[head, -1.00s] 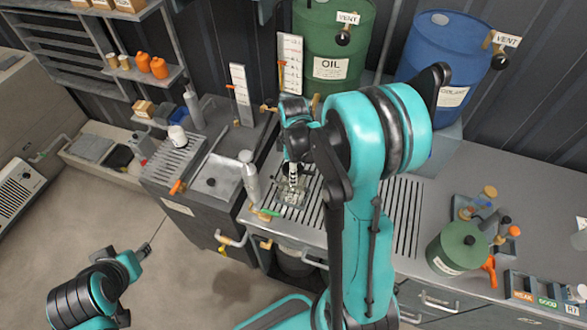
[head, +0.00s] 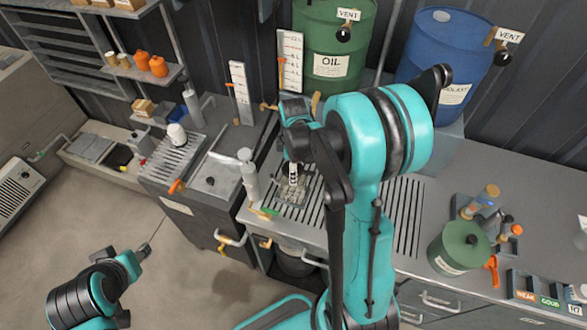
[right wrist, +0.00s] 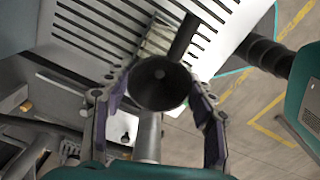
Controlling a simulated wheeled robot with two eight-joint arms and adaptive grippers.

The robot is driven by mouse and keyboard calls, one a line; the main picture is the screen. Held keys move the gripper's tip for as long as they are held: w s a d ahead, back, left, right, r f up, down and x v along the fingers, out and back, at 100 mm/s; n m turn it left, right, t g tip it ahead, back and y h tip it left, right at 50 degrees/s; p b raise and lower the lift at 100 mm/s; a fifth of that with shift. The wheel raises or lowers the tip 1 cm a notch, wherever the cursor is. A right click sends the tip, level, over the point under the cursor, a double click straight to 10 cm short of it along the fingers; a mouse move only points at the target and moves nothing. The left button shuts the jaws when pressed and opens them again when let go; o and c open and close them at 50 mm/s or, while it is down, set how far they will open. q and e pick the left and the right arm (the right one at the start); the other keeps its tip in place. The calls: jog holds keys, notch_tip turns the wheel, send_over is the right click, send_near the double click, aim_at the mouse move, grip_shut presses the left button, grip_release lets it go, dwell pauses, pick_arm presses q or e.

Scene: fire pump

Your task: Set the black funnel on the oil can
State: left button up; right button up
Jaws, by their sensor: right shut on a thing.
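The black funnel (right wrist: 158,82) is in my right gripper (right wrist: 157,93), its wide round mouth facing the wrist camera. The purple-padded fingers close on it from both sides. In the head view my right gripper (head: 292,168) is over the slotted bench top, and the funnel is mostly hidden by it. A clear container (head: 287,193) is on the slots just below; it shows partly in the wrist view (right wrist: 157,42). I cannot tell which vessel is the oil can. My left gripper (head: 143,252) is low at the left, away from the bench, its fingers unclear.
A grey bottle (head: 249,178) stands just left of the clear container. The green oil drum (head: 334,45) and blue drum (head: 445,55) stand behind. A green canister (head: 459,248) is at the right. The slotted area right of my arm is clear.

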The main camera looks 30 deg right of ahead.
jog(key=shift+f, duration=0.25)
jog(key=o, duration=0.8)
jog(key=shift+c, duration=0.2)
notch_tip(320, 180, up, 11)
jog(key=p, duration=0.7)
jog(key=shift+p, duration=0.3)
jog(key=s+a+f+m+t+b, duration=0.7)
jog(key=s+a+f+m+b, duration=0.2)
jog(key=b, duration=1.2)
jog(key=s+a+m, duration=0.2)
jog(key=shift+f+m, duration=0.2)
jog(key=shift+m, duration=0.1)
